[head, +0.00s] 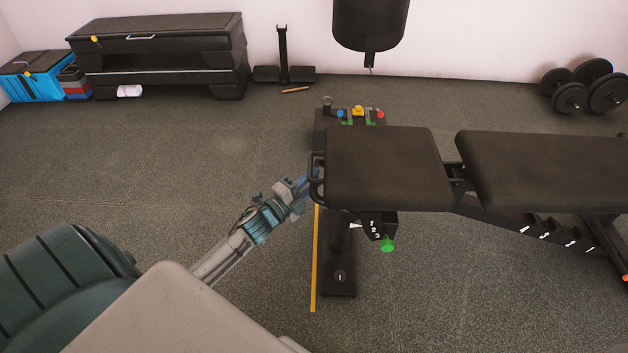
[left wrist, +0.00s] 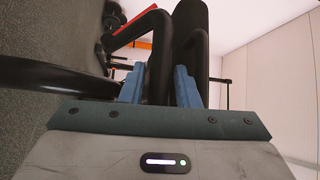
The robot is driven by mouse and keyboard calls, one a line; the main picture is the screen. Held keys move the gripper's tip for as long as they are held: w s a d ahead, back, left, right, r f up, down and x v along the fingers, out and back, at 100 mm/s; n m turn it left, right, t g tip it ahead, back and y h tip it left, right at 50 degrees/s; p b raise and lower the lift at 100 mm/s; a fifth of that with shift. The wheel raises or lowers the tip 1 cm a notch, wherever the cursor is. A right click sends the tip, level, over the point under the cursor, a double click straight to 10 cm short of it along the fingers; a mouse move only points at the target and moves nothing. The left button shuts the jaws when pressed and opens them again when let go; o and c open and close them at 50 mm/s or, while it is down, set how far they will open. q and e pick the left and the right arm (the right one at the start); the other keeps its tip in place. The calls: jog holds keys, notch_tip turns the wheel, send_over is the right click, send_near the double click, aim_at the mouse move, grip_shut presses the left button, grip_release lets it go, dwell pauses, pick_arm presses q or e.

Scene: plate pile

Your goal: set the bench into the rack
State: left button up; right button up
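The bench is black, with a seat pad (head: 387,168) at its left end and a longer back pad (head: 545,170) at right. A looped black handle (head: 316,178) sticks out at its left end. My left gripper (head: 303,186) is at this handle. In the left wrist view, my left gripper's blue fingers (left wrist: 160,86) lie on both sides of the black handle bar (left wrist: 157,55) and appear closed on it. The bench stands on the floor. I cannot clearly make out a rack. My right gripper is out of view.
A yellow strip (head: 316,260) lies on the floor beside the bench's front leg (head: 338,265). Behind the seat is a small black stand with coloured knobs (head: 358,111). The left floor is mostly clear.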

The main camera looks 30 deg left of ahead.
pick_arm(q)
jog(key=shift+w+d, duration=0.1)
jog(key=shift+w, duration=0.3)
grip_shut()
jog(key=shift+d+r, duration=0.1)
